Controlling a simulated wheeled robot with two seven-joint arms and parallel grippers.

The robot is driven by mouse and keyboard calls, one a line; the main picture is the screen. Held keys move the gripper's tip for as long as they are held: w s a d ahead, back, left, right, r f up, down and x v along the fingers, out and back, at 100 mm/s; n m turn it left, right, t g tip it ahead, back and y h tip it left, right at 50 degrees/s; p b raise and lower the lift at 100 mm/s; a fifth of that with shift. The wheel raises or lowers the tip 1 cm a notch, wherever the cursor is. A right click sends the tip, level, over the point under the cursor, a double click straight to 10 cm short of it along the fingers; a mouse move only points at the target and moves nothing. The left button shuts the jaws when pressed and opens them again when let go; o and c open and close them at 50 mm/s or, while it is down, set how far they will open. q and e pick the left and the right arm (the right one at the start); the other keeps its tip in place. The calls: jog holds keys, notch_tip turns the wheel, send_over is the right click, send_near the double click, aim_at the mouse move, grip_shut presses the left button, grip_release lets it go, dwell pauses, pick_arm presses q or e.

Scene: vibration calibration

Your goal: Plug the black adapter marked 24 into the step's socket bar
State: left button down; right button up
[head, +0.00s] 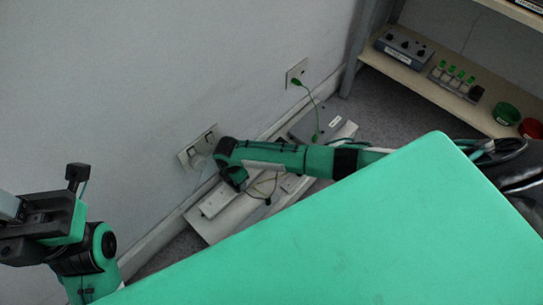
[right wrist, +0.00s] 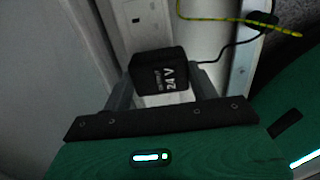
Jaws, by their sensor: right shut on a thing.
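The black adapter (right wrist: 160,78), marked 24 V, sits between the two fingers of my right gripper (right wrist: 162,88), which is shut on it. A black cable runs from it to the right. Just beyond the adapter in the right wrist view is the white socket bar (right wrist: 139,22) with dark socket holes. I cannot tell whether the adapter touches it. In the head view the bar (head: 216,200) lies on the low white step (head: 205,230) by the wall; my right arm reaches over it and hides the adapter. My left gripper (head: 12,225) is at the left edge, its fingers unclear.
A wall socket plate (head: 198,146) is above the step. Another wall socket (head: 298,73) holds a green plug, whose cable runs to a grey box (head: 310,122). A shelf (head: 425,82) with small devices and bowls stands at the right. A green surface (head: 370,235) fills the foreground.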

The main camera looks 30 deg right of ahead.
jog(key=shift+f, duration=0.15)
jog(key=shift+f, duration=0.1)
dwell(0.7)
jog(key=shift+f, duration=0.15)
dwell(0.7)
jog(key=o, duration=1)
jog(key=shift+o, duration=0.2)
jog(key=shift+p, duration=0.3)
jog(key=shift+r+p, duration=2.55)
